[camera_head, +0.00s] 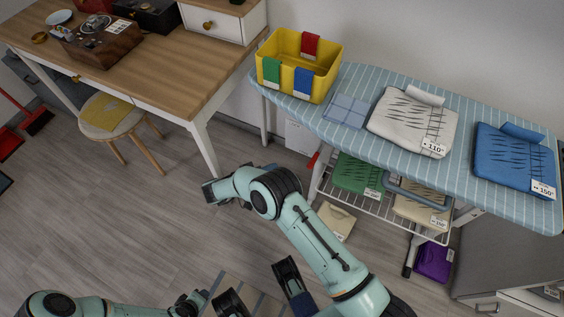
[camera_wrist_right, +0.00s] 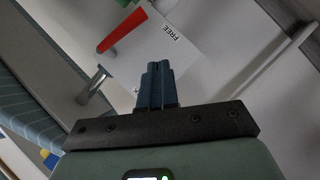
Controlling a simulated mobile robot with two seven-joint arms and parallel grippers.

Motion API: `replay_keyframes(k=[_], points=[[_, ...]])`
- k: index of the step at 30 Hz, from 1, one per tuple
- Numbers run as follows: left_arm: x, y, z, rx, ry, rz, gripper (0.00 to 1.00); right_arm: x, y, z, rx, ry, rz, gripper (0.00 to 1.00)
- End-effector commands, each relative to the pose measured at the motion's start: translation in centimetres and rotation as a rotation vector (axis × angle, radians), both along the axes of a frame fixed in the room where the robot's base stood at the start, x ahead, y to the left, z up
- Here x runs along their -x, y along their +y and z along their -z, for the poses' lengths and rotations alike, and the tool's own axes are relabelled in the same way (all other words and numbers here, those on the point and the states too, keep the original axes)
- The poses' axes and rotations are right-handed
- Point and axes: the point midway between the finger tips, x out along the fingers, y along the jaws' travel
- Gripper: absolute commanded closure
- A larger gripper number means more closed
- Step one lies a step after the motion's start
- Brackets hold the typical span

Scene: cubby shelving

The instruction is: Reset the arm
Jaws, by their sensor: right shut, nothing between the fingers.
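My right arm reaches from the lower right of the head view towards the middle. Its dark right gripper (camera_head: 209,192) is low over the open floor, to the right of the stool and near the desk's front leg. The right wrist view shows its two dark blue fingers (camera_wrist_right: 158,82) pressed together with nothing between them. Past the fingertips, apart from them, is a white box (camera_wrist_right: 160,50) marked FREE. My left arm shows at the bottom left of the head view, but its gripper cannot be clearly made out.
A striped ironing board (camera_head: 345,135) on the right carries a yellow bin (camera_head: 325,82), a white folded garment (camera_head: 395,118) and a blue one (camera_head: 500,158). A wooden desk (camera_head: 185,75) and a stool (camera_head: 108,112) stand on the left. The floor (camera_head: 130,220) between is clear.

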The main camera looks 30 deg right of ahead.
Motion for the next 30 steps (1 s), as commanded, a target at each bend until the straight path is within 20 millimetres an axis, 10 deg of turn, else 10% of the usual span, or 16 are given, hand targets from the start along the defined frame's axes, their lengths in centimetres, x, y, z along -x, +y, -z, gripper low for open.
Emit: replay_keyframes(k=[23,30], points=[[0.0,0.0,0.0,-0.001,0.000,0.000,0.57,0.0,1.9,-0.2,0.000,0.000,0.000,1.00],[0.0,0.0,0.0,-0.001,0.000,0.000,0.57,-1.0,-1.6,1.9,-0.029,-0.125,-0.122,1.00]])
